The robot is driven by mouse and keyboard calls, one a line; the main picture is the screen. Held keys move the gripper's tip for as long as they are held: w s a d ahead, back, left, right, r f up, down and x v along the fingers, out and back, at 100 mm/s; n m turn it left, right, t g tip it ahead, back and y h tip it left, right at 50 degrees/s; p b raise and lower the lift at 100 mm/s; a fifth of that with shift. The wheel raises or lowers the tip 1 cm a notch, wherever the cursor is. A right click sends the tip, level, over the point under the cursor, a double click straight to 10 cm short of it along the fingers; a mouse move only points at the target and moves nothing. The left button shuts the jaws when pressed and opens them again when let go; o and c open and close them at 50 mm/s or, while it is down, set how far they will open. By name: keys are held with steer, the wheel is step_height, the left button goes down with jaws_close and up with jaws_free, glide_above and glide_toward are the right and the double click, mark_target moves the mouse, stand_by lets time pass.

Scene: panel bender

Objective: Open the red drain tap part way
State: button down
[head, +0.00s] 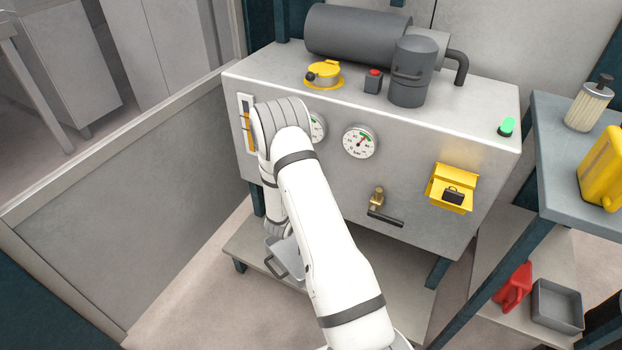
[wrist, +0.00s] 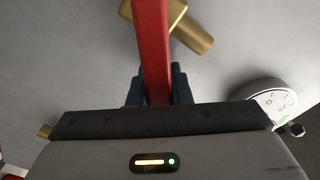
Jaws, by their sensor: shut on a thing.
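The red drain tap handle (wrist: 152,45) is a long red lever running from the top of the wrist view down between my fingers. The brass tap body (wrist: 192,34) shows behind it at the top, with a short spout pointing down and right. My gripper (wrist: 158,84) is shut on the red lever, one dark finger on each side of it. In the head view my white arm covers the red tap and my gripper, so neither shows there.
The grey tank (head: 405,190) carries gauges (head: 360,141), a second brass tap with a black lever (head: 377,199) and a yellow box (head: 451,186). A grey tray (head: 281,257) sits on the lower shelf beside my arm. A shelf unit (head: 570,150) stands close on the right.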

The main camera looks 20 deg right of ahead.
steer(key=c, duration=1.3)
jaws_free()
steer(key=shift+s+a+f, duration=0.1)
steer(key=shift+s+a, duration=0.05)
steer(key=shift+a, duration=0.1)
steer(key=v, duration=0.7)
steer(key=shift+s+a+p, duration=0.25)
steer(key=shift+s+p, duration=0.05)
steer(key=shift+p, duration=0.05)
